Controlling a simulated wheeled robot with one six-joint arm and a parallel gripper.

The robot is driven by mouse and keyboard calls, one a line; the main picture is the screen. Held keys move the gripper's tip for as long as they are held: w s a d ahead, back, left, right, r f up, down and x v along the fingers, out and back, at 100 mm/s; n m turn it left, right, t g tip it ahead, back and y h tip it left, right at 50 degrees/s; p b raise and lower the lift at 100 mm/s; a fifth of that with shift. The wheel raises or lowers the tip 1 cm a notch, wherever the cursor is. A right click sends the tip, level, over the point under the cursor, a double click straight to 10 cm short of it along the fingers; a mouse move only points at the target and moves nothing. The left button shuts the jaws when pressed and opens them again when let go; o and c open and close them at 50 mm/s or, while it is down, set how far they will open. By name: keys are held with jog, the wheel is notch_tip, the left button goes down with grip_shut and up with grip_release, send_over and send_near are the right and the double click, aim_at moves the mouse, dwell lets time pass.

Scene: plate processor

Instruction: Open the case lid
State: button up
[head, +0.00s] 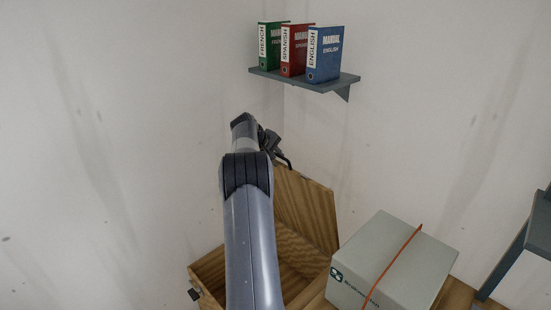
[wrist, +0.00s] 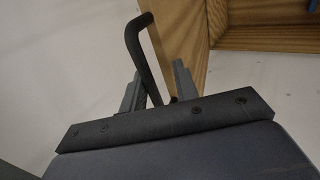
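The wooden case (head: 210,271) stands on the floor in the corner, partly hidden behind my arm. Its wooden lid (head: 307,207) is raised and stands steeply tilted at the back right of the box, so the inside shows. The lid's wood also shows at the top of the wrist view (wrist: 182,40). A black bent handle (wrist: 142,55) rises between the two grey fingers of my gripper (wrist: 157,92). The fingers are apart, with a gap visible beside the handle. In the head view, my gripper (head: 277,150) is at the lid's upper edge, partly hidden by my arm.
A grey box (head: 385,262) with an orange strap sits right of the case, close to the lid. A wall shelf (head: 310,81) holds green, red and blue manuals above. A grey shelf or frame (head: 530,235) stands at the right edge. Bare wall lies to the left.

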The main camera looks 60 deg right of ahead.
jog(key=b+v, duration=0.2)
jog(key=v, duration=0.8)
jog(key=shift+a+r+b, duration=0.25)
jog(key=shift+a+b, duration=0.05)
jog(key=shift+b, duration=0.05)
jog(key=shift+c, duration=0.4)
